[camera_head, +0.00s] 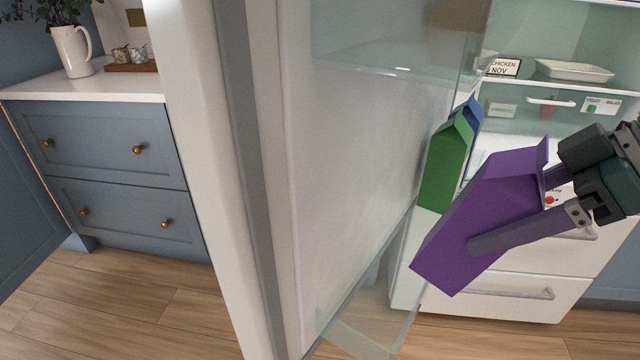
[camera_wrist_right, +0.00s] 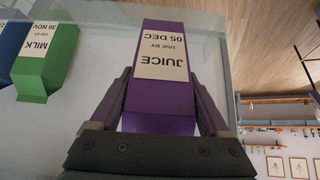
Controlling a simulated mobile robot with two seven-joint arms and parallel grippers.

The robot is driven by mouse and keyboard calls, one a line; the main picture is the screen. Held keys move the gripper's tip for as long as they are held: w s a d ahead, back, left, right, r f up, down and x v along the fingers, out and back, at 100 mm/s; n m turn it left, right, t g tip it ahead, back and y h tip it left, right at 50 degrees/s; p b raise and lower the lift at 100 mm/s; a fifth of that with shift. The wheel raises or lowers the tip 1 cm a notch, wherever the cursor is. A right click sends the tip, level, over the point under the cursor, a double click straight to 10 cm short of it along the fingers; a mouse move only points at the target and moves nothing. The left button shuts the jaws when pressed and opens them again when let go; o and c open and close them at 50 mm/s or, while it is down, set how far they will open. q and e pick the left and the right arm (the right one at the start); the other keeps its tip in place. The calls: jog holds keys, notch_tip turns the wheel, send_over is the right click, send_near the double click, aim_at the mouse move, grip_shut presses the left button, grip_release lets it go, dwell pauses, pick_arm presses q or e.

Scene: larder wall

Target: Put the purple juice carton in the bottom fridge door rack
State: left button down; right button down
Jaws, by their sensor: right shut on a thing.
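The purple juice carton (camera_head: 484,219) is tilted in the air in the head view, beside the open fridge door. My right gripper (camera_head: 520,212) is shut on it, one finger along each side. In the right wrist view the carton (camera_wrist_right: 165,75) sits between the fingers of my right gripper (camera_wrist_right: 160,105), its label reading JUICE, use by 05 DEC. The fridge door (camera_head: 350,130) stands open on the left, with a clear rack (camera_head: 365,325) low on it. The rack's floor is partly hidden by the carton. My left gripper is not in view.
A green milk carton (camera_head: 446,165) and a blue carton (camera_head: 472,112) stand by the door's clear rack wall, close to the purple carton. The fridge interior holds a white tray (camera_head: 574,70) and drawers (camera_head: 560,108). A blue cabinet (camera_head: 110,170) stands at left.

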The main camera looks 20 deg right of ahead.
aim_at(457, 202)
jog(key=w+a, duration=0.1)
jog(key=w, duration=0.1)
jog(key=w+a+b, duration=0.1)
jog(key=shift+w+a+r, duration=0.15)
jog(key=shift+w+a, duration=0.05)
jog(key=shift+w, duration=0.2)
jog(key=f, duration=0.2)
jog(key=f+b, duration=0.1)
jog(key=w+f, duration=0.1)
jog(key=f, duration=0.1)
jog(key=shift+w+a+f+b, duration=0.1)
jog(key=shift+a+f+b, duration=0.2)
jog(key=shift+a+b, duration=0.1)
jog(key=w+a+g+h, duration=0.1)
jog(key=w+f+g+p, duration=0.1)
jog(key=g, duration=0.1)
jog(key=shift+w+a+f+h, duration=0.15)
jog(key=shift+w+a+h, duration=0.25)
grip_release()
jog(key=shift+f, duration=0.15)
